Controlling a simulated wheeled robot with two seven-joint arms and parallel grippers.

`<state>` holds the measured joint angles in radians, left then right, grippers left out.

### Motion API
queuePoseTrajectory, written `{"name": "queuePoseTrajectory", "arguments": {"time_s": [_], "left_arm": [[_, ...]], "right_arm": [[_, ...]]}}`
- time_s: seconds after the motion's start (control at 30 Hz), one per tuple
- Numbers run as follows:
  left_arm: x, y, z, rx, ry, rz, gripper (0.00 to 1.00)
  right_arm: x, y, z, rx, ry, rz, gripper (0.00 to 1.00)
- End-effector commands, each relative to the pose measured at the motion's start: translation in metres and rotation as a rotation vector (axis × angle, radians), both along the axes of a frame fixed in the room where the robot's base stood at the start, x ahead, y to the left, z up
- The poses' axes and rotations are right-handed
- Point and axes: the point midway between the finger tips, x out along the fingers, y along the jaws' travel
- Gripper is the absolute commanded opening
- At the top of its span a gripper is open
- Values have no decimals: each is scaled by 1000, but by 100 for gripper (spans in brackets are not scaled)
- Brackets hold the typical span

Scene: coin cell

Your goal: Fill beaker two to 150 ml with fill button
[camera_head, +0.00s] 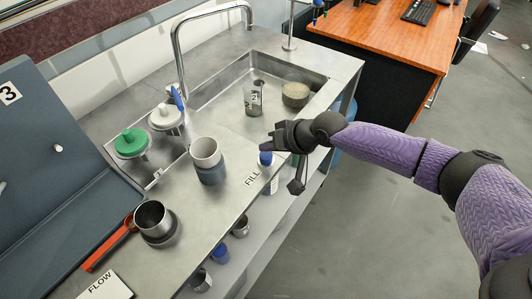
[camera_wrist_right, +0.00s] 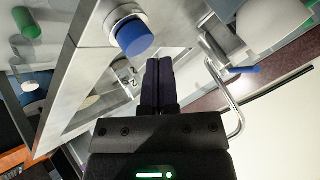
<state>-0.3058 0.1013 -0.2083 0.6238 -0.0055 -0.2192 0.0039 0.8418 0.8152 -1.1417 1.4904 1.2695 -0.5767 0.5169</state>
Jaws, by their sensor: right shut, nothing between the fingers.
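Beaker two (camera_head: 254,98) is a clear beaker marked with a 2. It stands upright in the sink, and its label also shows small in the wrist view (camera_wrist_right: 131,82). I cannot read its liquid level. The blue fill button (camera_head: 266,159) sits on the counter's front side by the FILL label (camera_head: 252,181). It shows large in the wrist view (camera_wrist_right: 134,38). My right gripper (camera_head: 268,146) is shut and empty close to the button, its fingertips (camera_wrist_right: 158,62) just beside it there. I cannot tell if they touch it. My left gripper is out of view.
The tall faucet (camera_head: 177,55) arches over the sink (camera_head: 215,88). A dark round bowl (camera_head: 295,94) is also in the sink. A grey cup (camera_head: 207,160), green-lidded (camera_head: 131,142) and white-lidded (camera_head: 165,116) containers and a metal cup (camera_head: 153,217) stand on the counter.

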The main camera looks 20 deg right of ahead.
Motion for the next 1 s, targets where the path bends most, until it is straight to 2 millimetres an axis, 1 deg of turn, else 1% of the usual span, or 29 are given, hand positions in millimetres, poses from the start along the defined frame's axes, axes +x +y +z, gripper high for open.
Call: {"name": "queuePoseTrajectory", "arguments": {"time_s": [0.77,1.0], "left_arm": [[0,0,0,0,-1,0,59],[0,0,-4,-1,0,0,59]], "right_arm": [[0,0,0,0,0,0,0],[0,0,-7,0,1,0,0]]}}
